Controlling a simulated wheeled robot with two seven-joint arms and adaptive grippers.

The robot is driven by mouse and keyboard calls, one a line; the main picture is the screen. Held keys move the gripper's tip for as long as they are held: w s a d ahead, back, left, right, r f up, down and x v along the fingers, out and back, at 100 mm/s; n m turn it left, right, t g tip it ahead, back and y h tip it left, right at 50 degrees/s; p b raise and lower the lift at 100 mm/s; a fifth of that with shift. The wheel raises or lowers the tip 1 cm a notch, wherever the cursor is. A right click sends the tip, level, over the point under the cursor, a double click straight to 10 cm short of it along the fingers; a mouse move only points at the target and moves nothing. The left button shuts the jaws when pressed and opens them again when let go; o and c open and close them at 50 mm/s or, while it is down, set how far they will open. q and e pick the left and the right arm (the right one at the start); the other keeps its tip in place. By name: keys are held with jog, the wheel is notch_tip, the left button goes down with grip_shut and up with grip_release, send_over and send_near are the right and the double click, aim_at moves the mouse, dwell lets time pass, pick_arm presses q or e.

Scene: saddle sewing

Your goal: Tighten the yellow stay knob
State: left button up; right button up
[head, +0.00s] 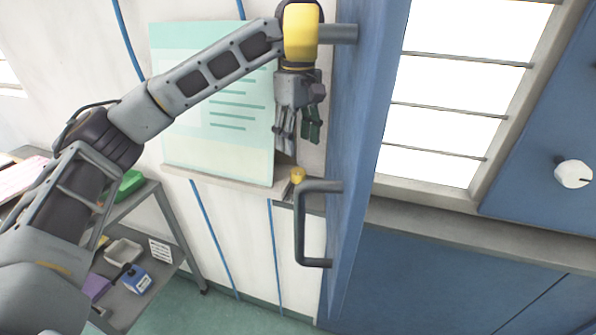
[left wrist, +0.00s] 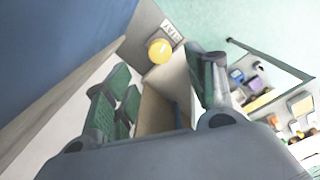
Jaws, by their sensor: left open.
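The yellow stay knob (head: 298,175) is a small round knob beside the blue door, at the end of a pale ledge. In the left wrist view the knob (left wrist: 160,50) sits on a grey plate next to a label reading "STAY" (left wrist: 172,29). My left gripper (head: 298,137) is above the knob, pointing down, open and empty. In the left wrist view its green-padded fingers (left wrist: 160,95) are spread, with the knob beyond them and apart from them. My right gripper is not in view.
The blue door (head: 356,150) with a grey handle (head: 303,225) stands close right of my left gripper. A pale green poster board (head: 215,105) is behind my arm. A grey shelf cart (head: 150,290) holding several items stands at lower left.

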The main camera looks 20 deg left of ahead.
aim_at(298, 171)
pick_arm(q)
notch_tip(298, 171, down, 3)
jog(key=shift+f, duration=0.2)
notch_tip(298, 171, down, 3)
jog(key=shift+f+b, duration=0.1)
jog(key=shift+b, duration=0.2)
jog(key=shift+f, duration=1.1)
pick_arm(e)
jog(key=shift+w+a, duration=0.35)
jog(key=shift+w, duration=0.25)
pick_arm(q)
jog(key=shift+c, duration=0.5)
jog(key=c, duration=0.9)
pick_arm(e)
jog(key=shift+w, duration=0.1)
